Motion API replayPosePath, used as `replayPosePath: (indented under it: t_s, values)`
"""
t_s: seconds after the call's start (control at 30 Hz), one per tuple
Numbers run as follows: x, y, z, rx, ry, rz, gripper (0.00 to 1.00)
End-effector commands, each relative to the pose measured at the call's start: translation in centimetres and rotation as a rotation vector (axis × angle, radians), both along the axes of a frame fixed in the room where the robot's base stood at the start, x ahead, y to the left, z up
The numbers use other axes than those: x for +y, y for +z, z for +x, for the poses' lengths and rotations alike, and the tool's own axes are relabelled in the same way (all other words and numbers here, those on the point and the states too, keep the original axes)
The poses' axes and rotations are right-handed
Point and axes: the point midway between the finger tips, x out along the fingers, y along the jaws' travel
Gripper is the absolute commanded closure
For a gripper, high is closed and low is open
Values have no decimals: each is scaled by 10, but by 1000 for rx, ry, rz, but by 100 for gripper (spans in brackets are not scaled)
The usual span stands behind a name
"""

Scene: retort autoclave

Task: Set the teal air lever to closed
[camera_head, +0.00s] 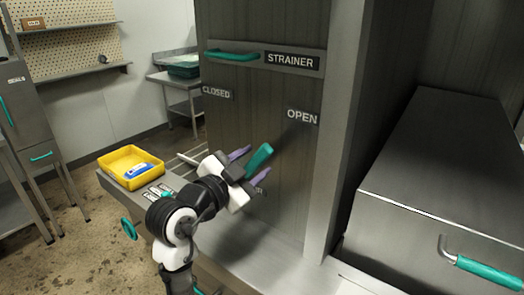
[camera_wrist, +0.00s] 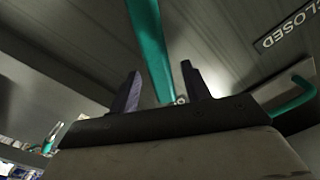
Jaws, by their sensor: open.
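The teal air lever (camera_head: 259,158) is on the front of the metal cabinet. It slants up and to the right, on the side of the OPEN label (camera_head: 302,117). The CLOSED label (camera_head: 216,92) is to its upper left. My gripper (camera_head: 245,162) is open, with its two purple fingers on either side of the lever. In the wrist view, the lever (camera_wrist: 150,45) runs up between the spread fingers (camera_wrist: 160,88). I cannot tell whether a finger touches it. My gripper hides the lever's lower end and part of a label below.
A teal handle (camera_head: 232,56) sits above, beside the STRAINER label (camera_head: 292,61). A yellow tray (camera_head: 131,166) with a blue and white item stands left of my arm. A steel box with a teal-gripped handle (camera_head: 487,271) is at the right.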

Motion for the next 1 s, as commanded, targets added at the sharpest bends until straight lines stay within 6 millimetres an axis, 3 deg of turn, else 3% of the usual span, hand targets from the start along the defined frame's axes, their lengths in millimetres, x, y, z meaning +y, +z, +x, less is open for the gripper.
replayPosePath:
  t_s: [0.23,0.6,1.0]
  values:
    - [-19,1,26,1,-1,0,53]
    - [-22,0,30,0,1,0,53]
    - [-22,0,30,0,1,0,100]
